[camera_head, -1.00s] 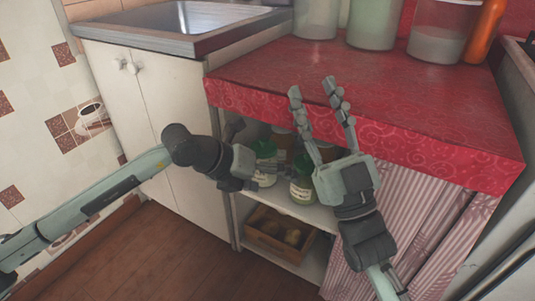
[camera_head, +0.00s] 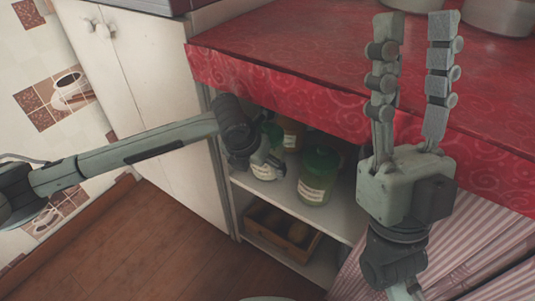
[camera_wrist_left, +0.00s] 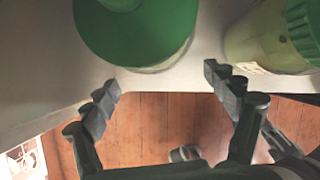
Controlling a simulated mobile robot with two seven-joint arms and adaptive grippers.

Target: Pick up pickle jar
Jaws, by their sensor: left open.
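Two green-lidded jars with pale labels stand upright on the upper shelf under the red counter. The nearer, right jar (camera_head: 317,180) is in clear view; the left jar (camera_head: 266,172) is partly hidden by my left gripper (camera_head: 264,157). I cannot tell from the labels which holds pickles. In the left wrist view, my open left gripper (camera_wrist_left: 163,78) has its fingers spread below one green-lidded jar (camera_wrist_left: 138,28), with nothing held. The other jar (camera_wrist_left: 268,42) is to the right, outside the fingers. My right gripper (camera_head: 416,24) is open and empty, fingers up, in front of the counter.
An amber-coloured jar (camera_head: 292,134) stands behind the green-lidded ones. A wooden crate (camera_head: 281,233) sits on the lower shelf. The red oilcloth counter (camera_head: 290,45) overhangs the shelf. A white cabinet (camera_head: 150,100) is at left, a striped curtain (camera_head: 470,255) at right.

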